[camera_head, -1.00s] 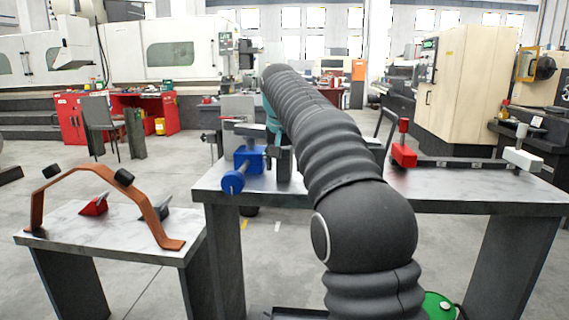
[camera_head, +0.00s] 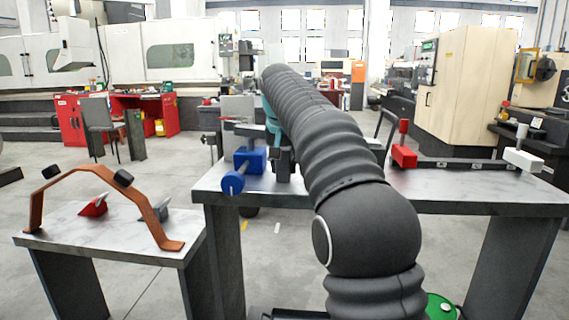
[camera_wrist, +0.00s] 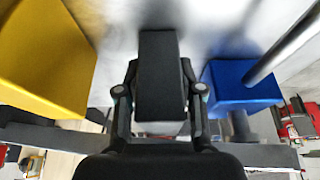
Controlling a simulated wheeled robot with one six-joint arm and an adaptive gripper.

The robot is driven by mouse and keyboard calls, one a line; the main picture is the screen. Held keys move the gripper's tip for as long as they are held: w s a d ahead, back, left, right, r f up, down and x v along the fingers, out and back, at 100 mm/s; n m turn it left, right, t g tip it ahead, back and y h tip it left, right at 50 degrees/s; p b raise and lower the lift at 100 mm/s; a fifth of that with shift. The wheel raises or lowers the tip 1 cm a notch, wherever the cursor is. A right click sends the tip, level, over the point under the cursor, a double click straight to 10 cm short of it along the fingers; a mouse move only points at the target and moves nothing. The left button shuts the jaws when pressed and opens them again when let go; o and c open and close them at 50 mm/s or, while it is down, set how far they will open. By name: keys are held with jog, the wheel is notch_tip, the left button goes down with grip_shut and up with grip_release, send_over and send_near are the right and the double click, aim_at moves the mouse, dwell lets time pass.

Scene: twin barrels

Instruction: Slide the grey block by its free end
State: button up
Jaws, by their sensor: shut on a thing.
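The grey block (camera_wrist: 160,75) shows in the wrist view as a dark upright bar between the two fingers of my gripper (camera_wrist: 160,93). The fingers are shut on it from both sides. Its near end lies close to the palm, and its far end points up the picture over the pale bench top. In the head view my arm hides most of the block, and only a dark part of the gripper area shows beside the blue block (camera_head: 250,160).
The wrist view shows a yellow block (camera_wrist: 45,55) on the left and the blue block (camera_wrist: 238,88) with a rod on the right. The bench (camera_head: 460,188) also carries a red clamp (camera_head: 404,155) and white piece (camera_head: 522,160). A side table (camera_head: 85,232) bears an orange arch (camera_head: 150,215).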

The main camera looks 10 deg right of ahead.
jog(key=shift+s+a+b, duration=0.3)
jog(key=shift+s+b, duration=0.2)
jog(key=shift+s, duration=0.4)
jog(key=shift+s+a+b, duration=0.25)
jog(key=shift+s+b, duration=0.3)
jog(key=shift+s, duration=0.3)
jog(key=shift+s+a+b, duration=0.3)
jog(key=shift+s+b, duration=0.2)
jog(key=shift+s, duration=0.4)
dwell(0.5)
jog(key=o, duration=1.2)
jog(key=shift+f, duration=0.25)
jog(key=v, duration=1.2)
jog(key=s+d+f+n, duration=0.1)
jog(key=s+d+f, duration=0.1)
jog(key=s, duration=0.4)
jog(key=s+f+n, duration=0.1)
jog(key=s+f, duration=1.1)
jog(key=f, duration=0.3)
jog(key=s+d+f+n+t+y, duration=0.1)
jog(key=s+f, duration=1.1)
jog(key=f, duration=0.3)
jog(key=shift+d+n, duration=0.15)
jog(key=shift+n, duration=0.15)
